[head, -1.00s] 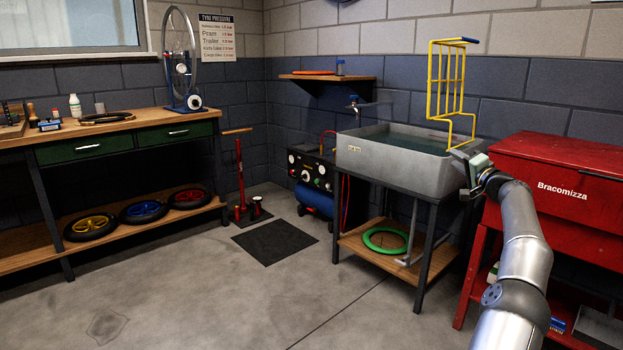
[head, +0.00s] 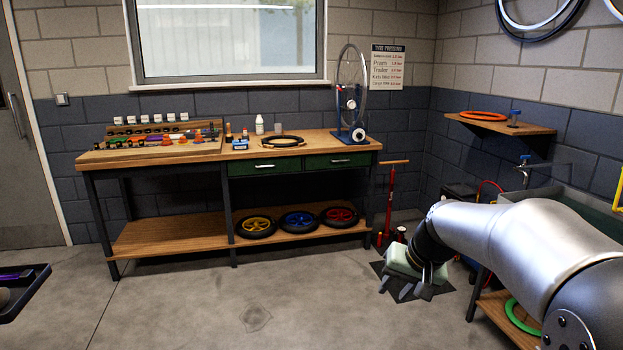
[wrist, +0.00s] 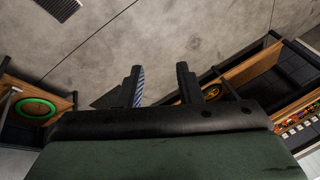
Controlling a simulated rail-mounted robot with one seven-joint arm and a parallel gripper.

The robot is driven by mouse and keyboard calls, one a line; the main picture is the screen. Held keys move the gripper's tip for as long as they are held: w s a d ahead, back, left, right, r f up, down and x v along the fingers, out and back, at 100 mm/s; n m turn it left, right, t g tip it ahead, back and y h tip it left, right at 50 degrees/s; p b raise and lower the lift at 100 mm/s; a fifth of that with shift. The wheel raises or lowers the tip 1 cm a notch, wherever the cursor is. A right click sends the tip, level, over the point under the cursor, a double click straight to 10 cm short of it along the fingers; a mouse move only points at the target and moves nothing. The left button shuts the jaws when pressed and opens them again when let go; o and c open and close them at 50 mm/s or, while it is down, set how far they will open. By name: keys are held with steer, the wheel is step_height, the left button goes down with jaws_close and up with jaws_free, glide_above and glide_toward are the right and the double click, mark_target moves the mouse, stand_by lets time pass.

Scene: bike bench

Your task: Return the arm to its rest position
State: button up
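My gripper (head: 406,291) hangs at the end of my arm in the right half of the head view, in the air in front of the sink stand and over the floor. Its fingers point down. In the wrist view the two fingers of my gripper (wrist: 161,82) stand apart with bare floor showing between them, so it is open and empty.
A wooden workbench (head: 175,247) stands along the back wall, with a wheel stand (head: 352,110) on it. A red pump (head: 389,200) and dark mat (head: 440,291) are behind my gripper. A dark tray (head: 38,290) juts in at left. The middle floor (head: 200,310) is clear.

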steer(key=s+a+r+n+g+h+p, duration=0.1)
steer(key=s+p, duration=0.3)
steer(key=s, duration=0.9)
steer(key=s+a+r+n+g+h+p, duration=0.1)
steer(key=s+p, duration=0.4)
steer(key=s, duration=0.8)
steer(key=shift+a+n+g+h, duration=0.35)
steer(key=shift+a+g, duration=0.35)
steer(key=shift+a, duration=0.25)
steer(key=shift+r, duration=0.1)
